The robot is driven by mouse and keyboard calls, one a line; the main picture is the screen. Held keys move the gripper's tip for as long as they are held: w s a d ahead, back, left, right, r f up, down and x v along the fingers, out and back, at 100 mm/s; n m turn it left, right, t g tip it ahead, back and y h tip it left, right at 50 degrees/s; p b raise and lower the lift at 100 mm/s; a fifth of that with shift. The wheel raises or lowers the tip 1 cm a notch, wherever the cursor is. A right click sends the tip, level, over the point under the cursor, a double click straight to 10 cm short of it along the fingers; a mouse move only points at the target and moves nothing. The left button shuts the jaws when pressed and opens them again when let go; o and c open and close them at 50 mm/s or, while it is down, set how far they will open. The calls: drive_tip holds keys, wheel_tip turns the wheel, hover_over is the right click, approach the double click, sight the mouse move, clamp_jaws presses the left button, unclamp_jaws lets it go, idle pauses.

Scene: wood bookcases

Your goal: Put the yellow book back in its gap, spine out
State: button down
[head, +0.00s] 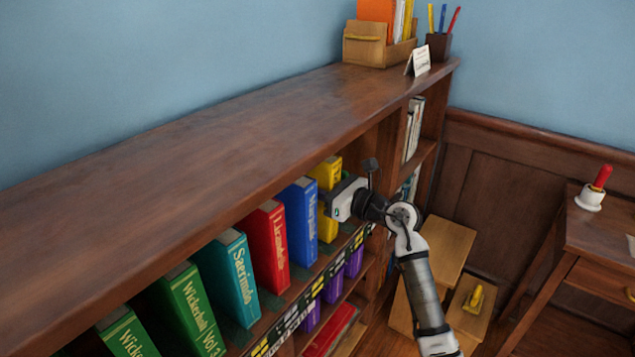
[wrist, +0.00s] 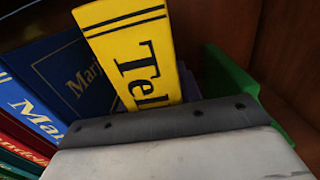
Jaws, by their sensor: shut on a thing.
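The yellow book (head: 327,176) stands on the bookcase shelf at the right end of a row, just right of a blue book (head: 301,215). In the wrist view the yellow book (wrist: 132,52) shows its cover or spine with the letters "Tel", the rest hidden behind my gripper. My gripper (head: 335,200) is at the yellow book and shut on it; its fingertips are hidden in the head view. In the wrist view the blue book (wrist: 75,75) is close on the left, and a green piece (wrist: 232,75) is on the right.
Red (head: 267,245), teal (head: 230,278) and green (head: 188,308) books stand further left on the shelf. The bookcase top (head: 200,145) overhangs the row. Purple books (head: 333,288) are on the shelf below. Wooden steps (head: 447,247) and a desk (head: 600,228) stand to the right.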

drive_tip(key=shift+f, duration=0.25)
drive_tip(key=c, duration=1)
unclamp_jaws()
drive_tip(key=shift+o, duration=0.2)
drive_tip(key=b+v, duration=0.3)
drive_tip(key=v, duration=0.9)
drive_tip(key=shift+r+b, duration=0.15)
drive_tip(key=shift+b, duration=0.15)
